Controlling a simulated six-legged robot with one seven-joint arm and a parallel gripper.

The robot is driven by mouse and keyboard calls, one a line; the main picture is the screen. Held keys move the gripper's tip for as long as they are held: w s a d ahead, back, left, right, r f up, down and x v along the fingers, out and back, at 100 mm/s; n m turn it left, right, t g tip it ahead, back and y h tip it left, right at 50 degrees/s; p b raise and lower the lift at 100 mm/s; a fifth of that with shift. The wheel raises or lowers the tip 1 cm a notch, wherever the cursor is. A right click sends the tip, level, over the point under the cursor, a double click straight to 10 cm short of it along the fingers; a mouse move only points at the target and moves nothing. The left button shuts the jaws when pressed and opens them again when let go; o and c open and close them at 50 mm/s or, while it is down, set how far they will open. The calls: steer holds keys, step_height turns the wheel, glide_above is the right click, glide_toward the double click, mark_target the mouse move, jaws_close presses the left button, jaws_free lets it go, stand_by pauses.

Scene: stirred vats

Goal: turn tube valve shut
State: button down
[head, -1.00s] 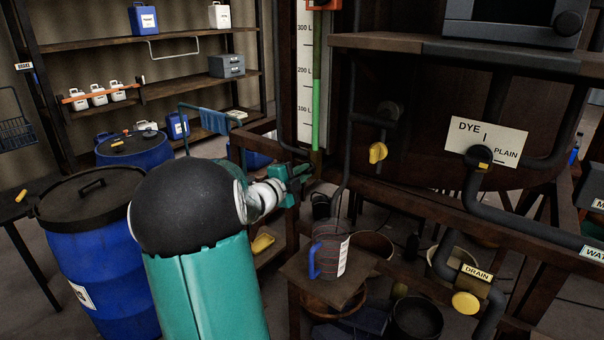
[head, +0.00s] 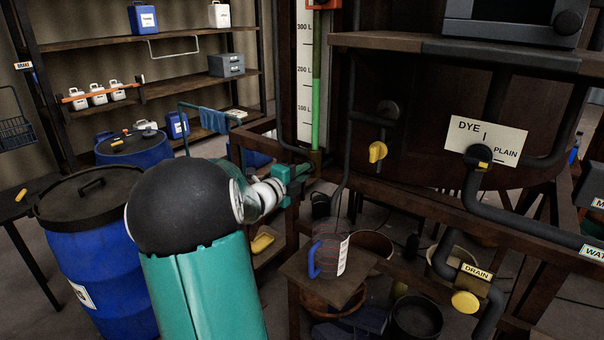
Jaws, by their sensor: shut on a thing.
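The level tube (head: 316,95), with green liquid in it, stands upright in front of a white litre scale (head: 304,75) in the upper middle. At its foot is a small brownish fitting (head: 316,158), where the tube valve appears to be; its handle is mostly hidden by my gripper. My teal gripper (head: 306,170) is at this fitting, shut on the tube valve. The angle of the valve handle cannot be made out.
A jug (head: 329,258) with a blue handle stands on a small wooden stand below right of my gripper. A yellow valve knob (head: 377,152) and a drain pipe (head: 447,255) are to the right. A blue barrel (head: 95,260) is at left. A wooden beam runs close to my gripper.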

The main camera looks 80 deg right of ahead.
steer(key=c, duration=1.4)
jaws_free()
steer(key=shift+c, duration=0.2)
steer(key=v, duration=1.4)
